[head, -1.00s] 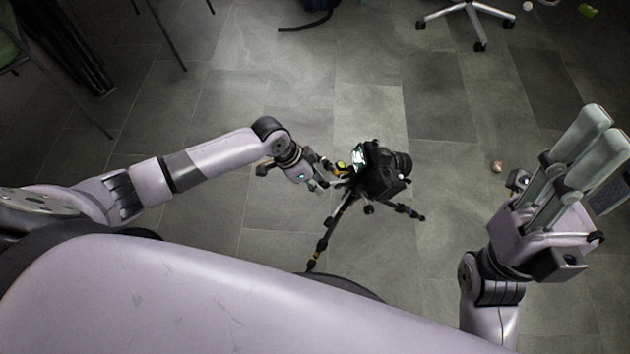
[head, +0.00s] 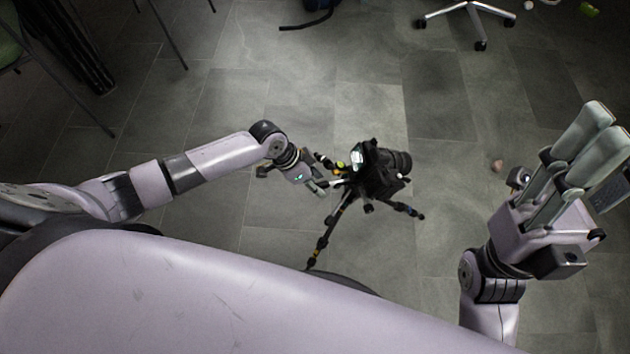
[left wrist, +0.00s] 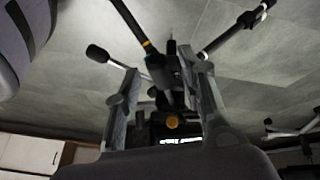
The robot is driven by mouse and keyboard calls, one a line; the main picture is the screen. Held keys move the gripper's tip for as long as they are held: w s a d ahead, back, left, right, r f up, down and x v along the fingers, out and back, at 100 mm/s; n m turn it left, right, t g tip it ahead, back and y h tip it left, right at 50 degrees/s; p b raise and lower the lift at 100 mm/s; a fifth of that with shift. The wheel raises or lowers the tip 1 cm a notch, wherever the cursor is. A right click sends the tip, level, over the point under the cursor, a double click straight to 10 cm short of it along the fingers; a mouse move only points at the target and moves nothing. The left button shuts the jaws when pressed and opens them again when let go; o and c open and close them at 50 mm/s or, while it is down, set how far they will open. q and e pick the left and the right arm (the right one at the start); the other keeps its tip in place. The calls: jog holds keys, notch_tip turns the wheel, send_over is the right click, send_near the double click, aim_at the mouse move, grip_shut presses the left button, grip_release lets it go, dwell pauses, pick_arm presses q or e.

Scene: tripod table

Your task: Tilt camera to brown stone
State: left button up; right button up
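A black camera (head: 378,170) sits on top of a black tripod (head: 322,240) near the middle of the head view, its lens pointing right. The small brown stone (head: 497,165) lies on the floor to the right of the camera, close to my right gripper in the picture. My left gripper (head: 322,184) is at the left side of the tripod head. In the left wrist view its two fingers (left wrist: 163,100) stand apart with tripod head parts between them; I cannot tell whether they touch. My right gripper (head: 603,128) is raised at the right and looks empty.
A wheeled chair base (head: 475,20) stands at the back right. Dark metal legs (head: 165,35) stand at the back left. A green object (head: 588,10) lies in the far right corner. The tiled floor (head: 440,120) around the tripod is mostly clear.

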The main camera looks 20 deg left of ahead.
pick_arm(q)
jog(key=v, duration=1.2)
